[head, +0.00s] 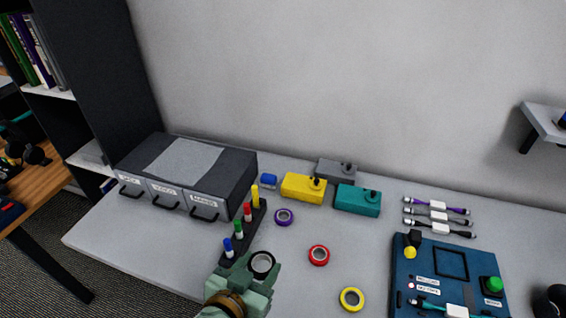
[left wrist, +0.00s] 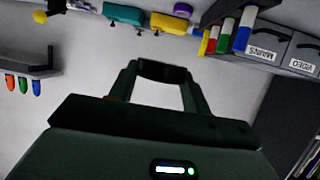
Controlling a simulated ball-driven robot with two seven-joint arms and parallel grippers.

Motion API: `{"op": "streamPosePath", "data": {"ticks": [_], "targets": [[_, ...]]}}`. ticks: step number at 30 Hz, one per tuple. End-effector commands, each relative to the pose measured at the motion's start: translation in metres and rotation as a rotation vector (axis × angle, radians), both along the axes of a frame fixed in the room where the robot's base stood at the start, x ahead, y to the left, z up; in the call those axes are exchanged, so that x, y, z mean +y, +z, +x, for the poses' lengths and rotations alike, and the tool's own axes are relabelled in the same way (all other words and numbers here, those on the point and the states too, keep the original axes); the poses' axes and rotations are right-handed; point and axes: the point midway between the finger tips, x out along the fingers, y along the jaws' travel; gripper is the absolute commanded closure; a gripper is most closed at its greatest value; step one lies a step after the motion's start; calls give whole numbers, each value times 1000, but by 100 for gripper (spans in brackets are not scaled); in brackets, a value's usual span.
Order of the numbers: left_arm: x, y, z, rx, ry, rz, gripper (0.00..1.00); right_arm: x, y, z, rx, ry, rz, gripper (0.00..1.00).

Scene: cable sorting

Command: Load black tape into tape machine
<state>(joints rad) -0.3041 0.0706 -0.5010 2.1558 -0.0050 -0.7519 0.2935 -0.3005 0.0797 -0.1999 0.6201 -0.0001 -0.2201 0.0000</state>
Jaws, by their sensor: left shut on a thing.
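My left gripper (head: 258,272) is at the bottom centre of the head view, over the front of the table. It is shut on the black tape (head: 252,264), a small black ring with a pale middle. In the left wrist view the dark tape (left wrist: 160,70) sits between the tips of the two fingers. A blue machine (head: 440,268) with a black square frame, a green button and small labels stands at the right of the table; it is probably the tape machine. Its lower edge is cut off. My right gripper is not in view.
Purple (head: 284,223), red (head: 319,263) and yellow (head: 351,307) tapes lie between gripper and machine. A marker rack (head: 245,236) stands close behind-left of the gripper. Yellow (head: 303,188) and teal (head: 357,201) boxes, cables (head: 438,216) and a drawer unit (head: 187,172) stand farther back.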

Motion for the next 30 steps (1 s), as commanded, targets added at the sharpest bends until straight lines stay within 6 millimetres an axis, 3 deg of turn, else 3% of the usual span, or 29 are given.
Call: {"op": "streamPosePath", "data": {"ticks": [3, 6, 9, 12, 30], "targets": [[63, 32, 29, -10, 167, -3, 74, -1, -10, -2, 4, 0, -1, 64], [107, 59, 44, -10, 283, -6, 74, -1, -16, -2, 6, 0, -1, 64], [138, 82, 53, -9, 360, -9, 74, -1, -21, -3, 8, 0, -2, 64], [155, 96, 59, -5, 402, -6, 74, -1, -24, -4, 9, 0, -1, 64], [158, 101, 63, 1, 410, -1, 74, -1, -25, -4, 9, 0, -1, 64]]}}
